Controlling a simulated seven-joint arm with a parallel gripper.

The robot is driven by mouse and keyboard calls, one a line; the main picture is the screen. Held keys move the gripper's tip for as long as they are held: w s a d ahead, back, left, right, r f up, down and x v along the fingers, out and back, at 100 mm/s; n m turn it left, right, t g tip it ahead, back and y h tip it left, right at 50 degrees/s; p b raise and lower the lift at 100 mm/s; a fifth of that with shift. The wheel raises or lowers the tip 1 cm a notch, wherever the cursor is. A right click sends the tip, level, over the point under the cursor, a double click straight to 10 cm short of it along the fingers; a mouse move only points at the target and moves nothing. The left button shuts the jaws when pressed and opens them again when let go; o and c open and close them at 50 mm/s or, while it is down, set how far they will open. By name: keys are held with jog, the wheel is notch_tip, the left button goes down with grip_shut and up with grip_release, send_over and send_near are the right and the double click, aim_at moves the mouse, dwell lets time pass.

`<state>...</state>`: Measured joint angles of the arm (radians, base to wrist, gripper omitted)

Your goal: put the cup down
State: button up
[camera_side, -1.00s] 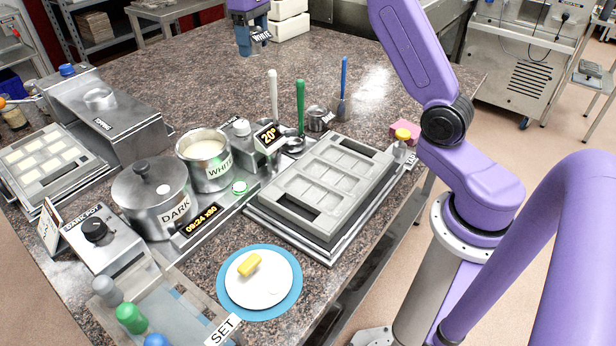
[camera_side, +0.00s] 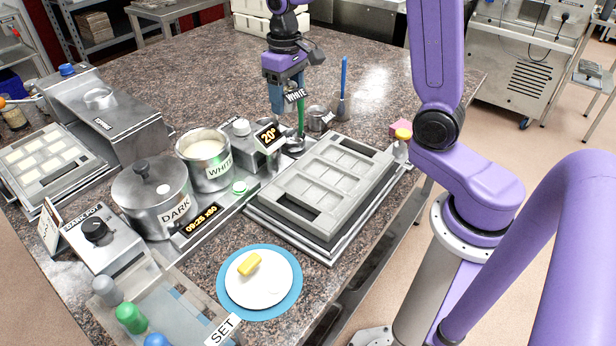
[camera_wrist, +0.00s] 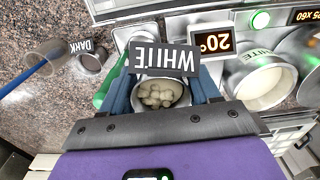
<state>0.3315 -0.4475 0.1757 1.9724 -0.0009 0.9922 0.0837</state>
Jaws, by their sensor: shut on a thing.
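My gripper (camera_side: 284,95) is shut on the cup, in front of the tool handles at the back of the counter. The cup's black WHITE tag (camera_side: 295,95) shows in the side view, but the fingers hide most of its body. In the wrist view the metal cup (camera_wrist: 183,97) sits between the blue fingers, with pale chunks inside and its tag (camera_wrist: 165,58) upside down. I cannot tell whether the cup's base touches anything.
A cup tagged DARK (camera_wrist: 91,60) stands close by. A green handle (camera_side: 301,118) is right beside the gripper, and a blue-handled tool (camera_side: 344,75) stands to the right. The 20° display (camera_side: 269,137), WHITE pot (camera_side: 206,165) and mould (camera_side: 330,175) are nearer. Bare counter (camera_side: 190,75) lies left.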

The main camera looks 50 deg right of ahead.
aim_at(299, 98)
jog(key=s, duration=0.1)
jog(key=s+f, duration=0.1)
jog(key=s, duration=0.2)
jog(key=shift+a+f, duration=0.35)
jog(key=shift+f, duration=0.05)
notch_tip(299, 98, up, 11)
jog(key=shift+r, duration=0.15)
jog(key=w+d+n, duration=0.3)
jog(key=w+d, duration=1.2)
jog(key=d, duration=0.1)
notch_tip(299, 98, down, 19)
jog(key=shift+f, duration=2.4)
jog(key=shift+f, duration=0.15)
jog(key=o, duration=1.1)
